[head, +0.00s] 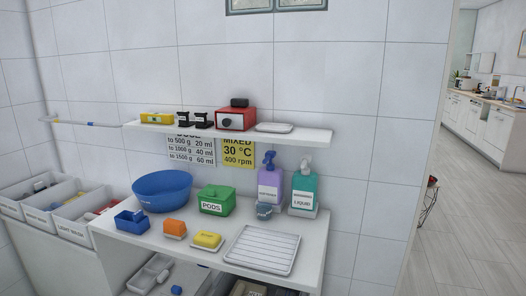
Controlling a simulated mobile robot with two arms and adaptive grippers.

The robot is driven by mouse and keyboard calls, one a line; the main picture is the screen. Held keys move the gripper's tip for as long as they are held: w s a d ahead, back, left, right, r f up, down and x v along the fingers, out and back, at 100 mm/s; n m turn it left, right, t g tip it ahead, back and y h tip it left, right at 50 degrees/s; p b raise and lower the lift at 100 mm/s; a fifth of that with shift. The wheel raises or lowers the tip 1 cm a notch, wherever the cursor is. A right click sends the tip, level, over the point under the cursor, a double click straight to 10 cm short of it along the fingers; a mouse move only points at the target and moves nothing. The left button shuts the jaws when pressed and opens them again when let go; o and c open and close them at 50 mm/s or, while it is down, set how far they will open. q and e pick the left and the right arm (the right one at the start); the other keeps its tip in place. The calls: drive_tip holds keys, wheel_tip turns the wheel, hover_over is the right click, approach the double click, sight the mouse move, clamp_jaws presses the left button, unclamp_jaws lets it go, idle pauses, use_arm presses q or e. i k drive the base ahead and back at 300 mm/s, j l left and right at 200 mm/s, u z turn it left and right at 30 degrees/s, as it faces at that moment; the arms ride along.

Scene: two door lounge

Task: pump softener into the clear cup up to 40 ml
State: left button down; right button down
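A purple pump bottle (270,178) with a blue pump head stands at the back of the counter; its white label is too small to read surely, perhaps softener. A teal pump bottle (303,190) labelled LIQUID with a pale pump head stands just right of it. A small round grey-teal item (264,211) sits in front of the purple bottle; I cannot tell whether it is the clear cup, and no level shows. Neither of my grippers is in view.
The counter (314,240) also holds a blue bowl (162,190), a green PODS box (217,199), a white ribbed tray (262,249), orange and yellow items and a small blue caddy (132,221). A wall shelf (300,134) hangs above. Open floor (470,230) lies at right.

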sight(270, 156)
drive_tip(key=i+j+u, duration=0.45)
drive_tip(key=i+j, duration=0.55)
drive_tip(key=i, duration=0.15)
